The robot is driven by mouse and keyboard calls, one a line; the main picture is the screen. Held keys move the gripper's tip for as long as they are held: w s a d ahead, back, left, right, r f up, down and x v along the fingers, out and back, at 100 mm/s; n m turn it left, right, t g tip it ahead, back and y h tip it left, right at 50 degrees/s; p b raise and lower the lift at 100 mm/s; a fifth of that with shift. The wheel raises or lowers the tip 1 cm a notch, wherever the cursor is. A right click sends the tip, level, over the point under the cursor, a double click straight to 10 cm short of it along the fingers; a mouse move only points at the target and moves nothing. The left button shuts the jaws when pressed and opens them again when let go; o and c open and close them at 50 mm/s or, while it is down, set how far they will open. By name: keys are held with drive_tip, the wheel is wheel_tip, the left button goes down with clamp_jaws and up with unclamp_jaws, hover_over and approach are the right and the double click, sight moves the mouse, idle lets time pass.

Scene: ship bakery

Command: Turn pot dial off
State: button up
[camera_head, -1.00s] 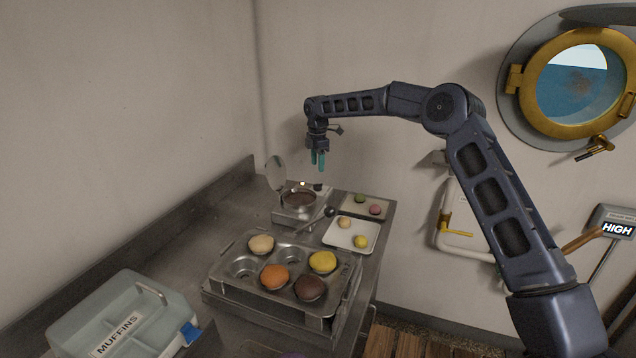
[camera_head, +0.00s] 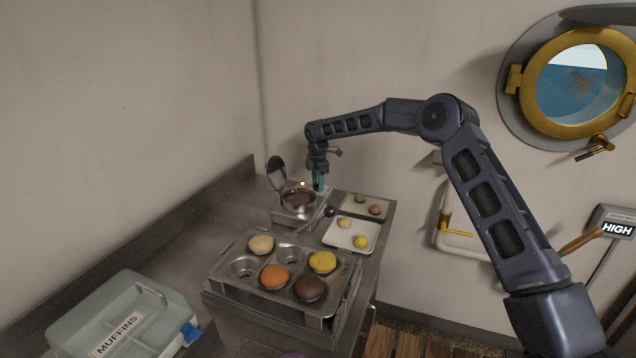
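The pot (camera_head: 298,198), a small steel pan with dark brown contents, sits in its square metal warmer (camera_head: 291,214) on the counter, with its round lid (camera_head: 277,172) raised on the left. A small lit spot (camera_head: 302,184) shows at the back of the warmer. My gripper (camera_head: 318,186) points straight down with its teal fingertips at the back right of the pot, level with the warmer's top. The dark dial there is hidden behind the fingers. I cannot tell whether the fingers touch it or how wide they stand apart.
A ladle (camera_head: 328,212) lies at the pot's right. Two small trays with macarons, a front tray (camera_head: 340,246) and a back tray (camera_head: 350,211), stand to its right. A muffin tin (camera_head: 222,277) and a muffins box (camera_head: 75,318) are nearer. Walls close off the left and back.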

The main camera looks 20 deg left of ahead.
drive_tip(key=c, duration=0.7)
drive_tip(key=shift+c, duration=0.2)
drive_tip(key=shift+m, duration=0.4)
drive_tip(key=m, duration=0.3)
drive_tip(key=shift+m, duration=0.4)
drive_tip(key=m, duration=1.3)
drive_tip(key=shift+m, duration=0.3)
